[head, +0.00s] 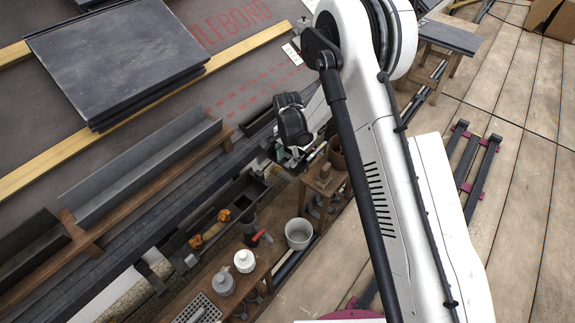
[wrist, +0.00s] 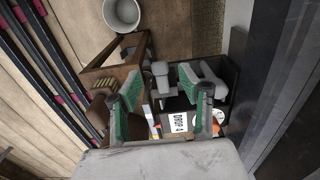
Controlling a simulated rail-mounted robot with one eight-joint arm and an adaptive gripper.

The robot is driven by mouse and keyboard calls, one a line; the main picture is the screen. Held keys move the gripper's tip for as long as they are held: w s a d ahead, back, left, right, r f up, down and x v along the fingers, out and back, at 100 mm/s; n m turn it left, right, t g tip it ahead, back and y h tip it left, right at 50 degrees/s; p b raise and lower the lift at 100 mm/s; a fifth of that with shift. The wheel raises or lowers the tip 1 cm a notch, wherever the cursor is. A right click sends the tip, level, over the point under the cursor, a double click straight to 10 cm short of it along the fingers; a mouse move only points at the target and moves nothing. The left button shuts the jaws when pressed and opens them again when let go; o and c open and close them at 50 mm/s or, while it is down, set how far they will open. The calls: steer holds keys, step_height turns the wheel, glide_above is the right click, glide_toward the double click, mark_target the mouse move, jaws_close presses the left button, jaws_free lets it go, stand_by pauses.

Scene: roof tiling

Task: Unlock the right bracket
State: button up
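My gripper (wrist: 159,76) is open in the wrist view, its two green-padded fingers well apart with nothing held between them. Below the fingers are grey metal fittings (wrist: 161,69) and a white label (wrist: 178,123) reading "DROP 4"; I cannot tell whether any of these is the right bracket. In the head view, the dark end of my arm (head: 291,124) hangs at the roof edge, with its fingers mostly hidden. Two orange parts (head: 196,241) sit on the dark gutter channel (head: 247,188) to its lower left. No bracket is clearly identifiable.
A grey gutter length (head: 150,165) lies along the eave, with stacked slates (head: 115,55) on the roof above.

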steer(key=shift+f, duration=1.15)
steer(key=shift+c, duration=0.5)
jaws_close()
steer(key=shift+w+d+r, duration=0.1)
steer(key=g, duration=0.1)
steer(key=g+y, duration=0.1)
steer(key=r+y, duration=0.1)
steer(key=shift+w+d+g, duration=0.2)
steer(key=shift+w+g, duration=0.1)
steer(key=shift+g, duration=0.1)
steer(key=shift+w+d+r+g+y, duration=0.15)
steer(key=shift+w+r+g+y, duration=0.05)
steer(key=shift+g+y, duration=0.5)
steer(key=shift+w+d+r+g+y, duration=0.15)
steer(key=shift+g+y, duration=0.45)
steer(key=shift+g, duration=0.1)
